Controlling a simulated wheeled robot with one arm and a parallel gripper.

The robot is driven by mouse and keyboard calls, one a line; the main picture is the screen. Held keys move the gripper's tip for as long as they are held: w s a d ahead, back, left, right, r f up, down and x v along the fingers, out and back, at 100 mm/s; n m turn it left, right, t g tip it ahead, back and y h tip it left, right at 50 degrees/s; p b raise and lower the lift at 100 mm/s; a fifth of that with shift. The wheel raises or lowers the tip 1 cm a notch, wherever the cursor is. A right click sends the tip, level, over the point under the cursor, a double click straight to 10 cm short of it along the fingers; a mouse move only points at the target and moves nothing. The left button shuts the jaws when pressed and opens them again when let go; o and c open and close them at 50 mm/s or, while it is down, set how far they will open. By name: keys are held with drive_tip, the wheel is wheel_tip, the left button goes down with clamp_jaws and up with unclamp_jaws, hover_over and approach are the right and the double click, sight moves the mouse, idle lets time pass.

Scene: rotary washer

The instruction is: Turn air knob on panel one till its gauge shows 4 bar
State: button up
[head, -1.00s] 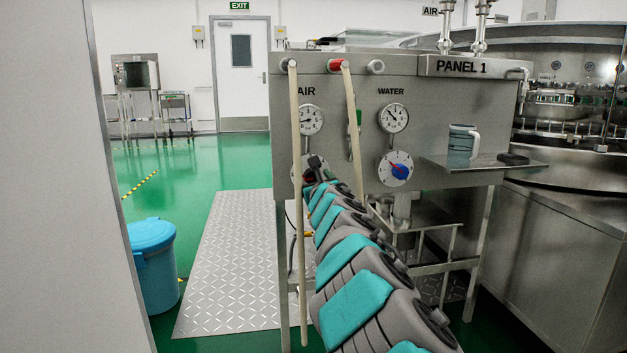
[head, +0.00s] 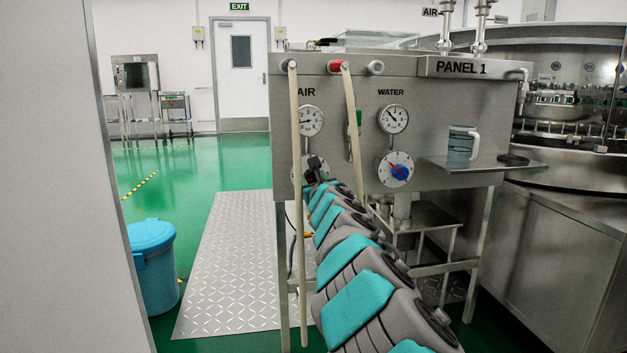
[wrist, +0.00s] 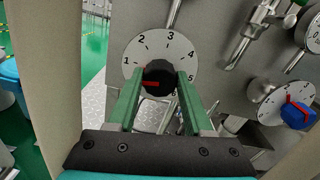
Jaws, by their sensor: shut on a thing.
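Panel 1 (head: 455,66) is a grey steel board. Its air knob (wrist: 158,76) is black with a red mark, set on a white numbered dial (wrist: 146,48). My gripper (wrist: 160,82) has its two green fingers shut on the knob, one on each side. The red mark points left, a little below the 1 in the wrist view. The air gauge (head: 311,120) is above the knob in the head view; its needle points left, but the small numbers are hard to read. My gripper and arm partly cover the air dial in the head view.
The water gauge (head: 393,118) and blue water knob (head: 399,172) are to the right. Two pale hoses (head: 296,200) hang in front of the panel, near my arm. A mug (head: 461,145) stands on the side shelf (head: 500,165). A blue bin (head: 154,270) is at left.

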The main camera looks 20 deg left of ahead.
clamp_jaws()
